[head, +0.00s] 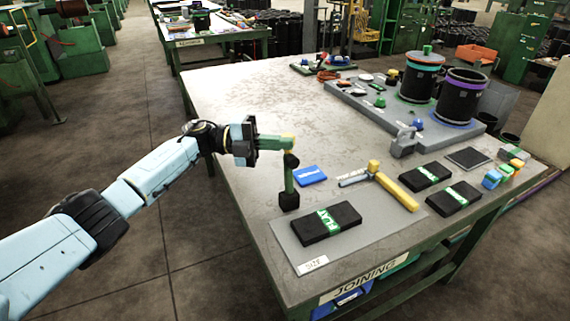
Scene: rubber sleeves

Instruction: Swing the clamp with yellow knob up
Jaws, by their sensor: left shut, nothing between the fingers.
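A green clamp (289,180) with a small yellow knob (288,135) stands near the table's left edge, beside the grey mat. Its green post is upright on a black foot, and a level green arm reaches left from its top. My left gripper (256,143) is at the left end of that arm, pointing right. It is shut with nothing held; its fingertips are hard to make out, and I cannot tell whether they touch the clamp. My right gripper is out of view.
A grey mat (289,238) holds a black block labelled FLAT (325,222). A blue card (310,176) and a yellow-handled tool (397,192) lie right of the clamp. Black cylinders (458,98) stand on a grey fixture at the back right. The table's back left is clear.

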